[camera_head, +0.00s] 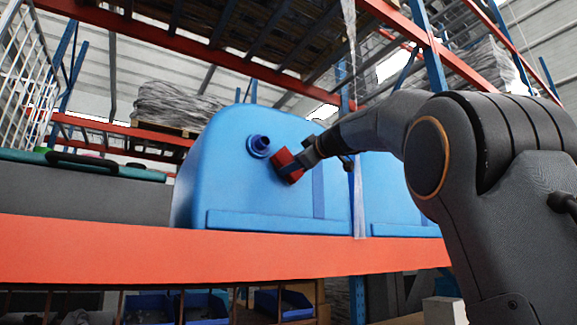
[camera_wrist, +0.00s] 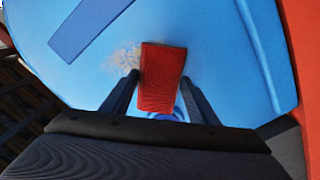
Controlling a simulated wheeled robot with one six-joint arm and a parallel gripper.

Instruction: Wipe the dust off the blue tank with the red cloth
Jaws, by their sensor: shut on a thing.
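The blue tank (camera_head: 240,180) stands on an orange-edged shelf, with a round blue spout (camera_head: 259,146) on its face. My gripper (camera_head: 308,155) is shut on the red cloth (camera_head: 286,165), a block-shaped piece held at the tank face just right of the spout. In the wrist view the red cloth (camera_wrist: 162,78) sits between the two dark fingers, against or very near the blue surface; contact cannot be told. A pale dust patch (camera_wrist: 122,62) shows left of the cloth, partly hidden by it and a finger. The spout is mostly hidden behind the cloth there.
A second blue tank (camera_head: 395,195) stands to the right, partly behind my arm. The orange shelf beam (camera_head: 200,250) runs below the tanks. Blue bins (camera_head: 205,305) sit underneath. A grey case (camera_head: 80,190) with a green top is at left. Racks rise behind and above.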

